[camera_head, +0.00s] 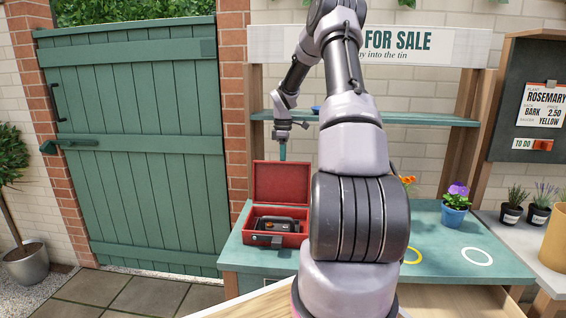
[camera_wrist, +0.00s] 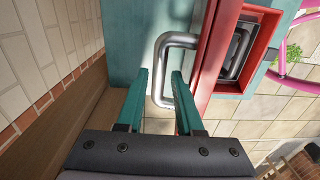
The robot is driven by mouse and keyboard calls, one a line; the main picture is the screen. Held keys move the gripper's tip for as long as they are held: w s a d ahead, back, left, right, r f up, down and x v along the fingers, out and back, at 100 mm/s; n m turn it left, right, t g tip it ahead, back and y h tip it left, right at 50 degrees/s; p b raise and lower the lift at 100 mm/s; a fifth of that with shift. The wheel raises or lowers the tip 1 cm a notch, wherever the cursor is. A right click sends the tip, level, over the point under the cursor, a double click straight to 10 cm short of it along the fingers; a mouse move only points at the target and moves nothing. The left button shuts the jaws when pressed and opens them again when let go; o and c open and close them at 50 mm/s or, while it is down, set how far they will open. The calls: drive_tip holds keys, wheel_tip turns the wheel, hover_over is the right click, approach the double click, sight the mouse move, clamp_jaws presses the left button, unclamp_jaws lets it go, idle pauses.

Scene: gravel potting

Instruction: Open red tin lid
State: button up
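The red tin (camera_head: 290,240) stands on the left of the green bench, with its red lid (camera_head: 282,182) raised about upright at the back. A dark insert shows inside the tin. In the wrist view, the lid (camera_wrist: 212,55) is seen nearly edge-on, with a metal loop handle (camera_wrist: 160,72) on its outer side. My gripper (camera_head: 282,152) is just above and behind the raised lid. In the wrist view, my gripper's teal fingers (camera_wrist: 160,76) are apart, one on each side of the handle's long bar. A gap shows at the bar; contact cannot be told.
A shelf (camera_head: 420,119) crosses behind my arm. A blue pot (camera_head: 454,215) with purple flowers stands on the bench (camera_head: 500,258) at right, near yellow and white rings. A brick wall (camera_wrist: 40,55) lies left of my fingers in the wrist view.

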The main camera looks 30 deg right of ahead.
idle(0.4)
wheel_tip(320, 180, up, 11)
drive_tip(key=shift+w+f, duration=0.15)
drive_tip(key=shift+d, duration=0.1)
idle(0.5)
drive_tip(key=s+a+r+m+t, duration=0.3)
drive_tip(key=s+a+r+m, duration=0.3)
drive_tip(key=s+a+r, duration=0.75)
drive_tip(key=s+a+r+m+t+y, duration=0.1)
drive_tip(key=s+a+m, duration=0.3)
drive_tip(key=s, duration=0.5)
drive_tip(key=s+a+r+m+t, duration=0.1)
drive_tip(key=s+a+m+t, duration=0.2)
drive_tip(key=s, duration=0.7)
drive_tip(key=shift+s+a+r+m+t+y, duration=0.15)
drive_tip(key=shift+a+m+t+y, duration=0.2)
drive_tip(key=shift+a+m, duration=0.8)
